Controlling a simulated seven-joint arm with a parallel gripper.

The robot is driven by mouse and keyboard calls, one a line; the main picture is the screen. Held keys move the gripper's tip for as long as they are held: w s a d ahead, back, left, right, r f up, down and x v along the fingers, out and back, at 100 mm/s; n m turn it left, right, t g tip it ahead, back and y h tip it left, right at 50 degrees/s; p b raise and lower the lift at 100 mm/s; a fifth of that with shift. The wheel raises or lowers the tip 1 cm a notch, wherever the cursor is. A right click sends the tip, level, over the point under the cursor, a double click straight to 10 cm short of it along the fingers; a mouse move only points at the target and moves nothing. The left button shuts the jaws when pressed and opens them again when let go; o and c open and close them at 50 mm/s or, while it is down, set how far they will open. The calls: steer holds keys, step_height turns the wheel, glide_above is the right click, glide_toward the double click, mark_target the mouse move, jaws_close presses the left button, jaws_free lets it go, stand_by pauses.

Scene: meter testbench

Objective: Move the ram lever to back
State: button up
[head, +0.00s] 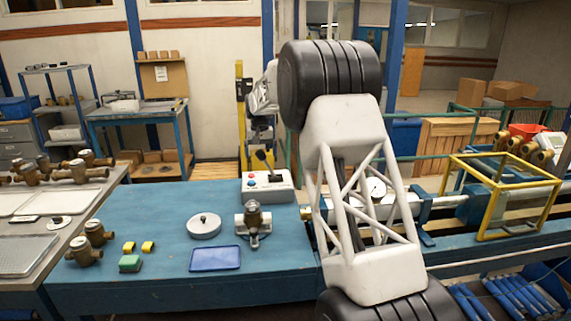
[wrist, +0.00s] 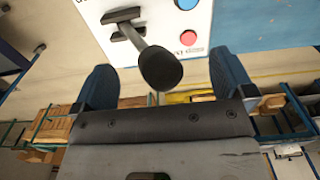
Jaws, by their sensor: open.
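The ram lever (head: 262,158) is a short stick with a black knob on a white control box (head: 284,190) at the back of the blue bench. In the head view it leans up and slightly left. In the wrist view, the lever's round black knob (wrist: 160,68) points toward the camera, between my two blue fingers. My gripper (wrist: 163,75) is open, with a finger on either side and visible gaps to the knob.
The box has a blue button (wrist: 186,4) and a red button (wrist: 189,38) beside the lever. A brass meter (head: 253,215), a grey disc (head: 204,226) and a blue tray (head: 215,258) stand in front. A yellow frame (head: 500,195) is at right.

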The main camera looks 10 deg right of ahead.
steer(key=shift+r, duration=0.1)
stand_by(0.3)
steer(key=shift+r, duration=1.35)
steer(key=shift+r, duration=0.15)
steer(key=shift+r, duration=1.15)
